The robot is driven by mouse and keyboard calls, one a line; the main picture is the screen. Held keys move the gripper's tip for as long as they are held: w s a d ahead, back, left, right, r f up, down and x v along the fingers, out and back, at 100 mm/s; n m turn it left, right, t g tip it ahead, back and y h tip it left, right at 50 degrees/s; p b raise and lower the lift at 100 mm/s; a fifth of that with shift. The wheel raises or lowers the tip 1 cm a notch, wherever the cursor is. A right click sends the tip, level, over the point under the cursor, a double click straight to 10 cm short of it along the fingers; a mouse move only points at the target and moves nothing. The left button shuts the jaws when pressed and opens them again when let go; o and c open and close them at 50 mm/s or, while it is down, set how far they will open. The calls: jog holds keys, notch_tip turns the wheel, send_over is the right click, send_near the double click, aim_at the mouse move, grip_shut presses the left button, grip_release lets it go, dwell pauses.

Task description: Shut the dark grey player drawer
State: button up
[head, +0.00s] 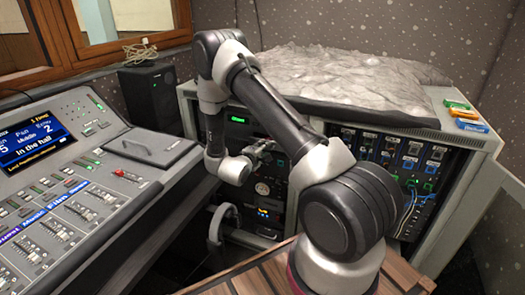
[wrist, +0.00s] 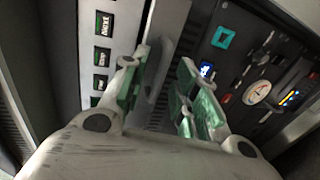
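My gripper (head: 262,152) is in front of the rack's left bay in the head view. In the wrist view my gripper (wrist: 160,95) has its two green-padded fingers apart, with a gap between them. A dark grey slab (wrist: 170,45), which looks like the player drawer, runs through that gap from the top of the wrist view. I cannot tell whether the fingers touch it. In the head view the gripper and arm cover this spot, so how far the drawer stands out cannot be told.
A light panel with lit buttons (wrist: 103,55) lies left of the slab. A unit with a round gauge (wrist: 257,92) lies right.

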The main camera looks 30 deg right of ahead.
grip_shut()
jog(key=x, duration=0.3)
jog(key=shift+w+d+r, duration=0.3)
jog(key=shift+d, duration=0.1)
jog(key=shift+o, duration=0.5)
grip_release()
jog(key=v, duration=1.2)
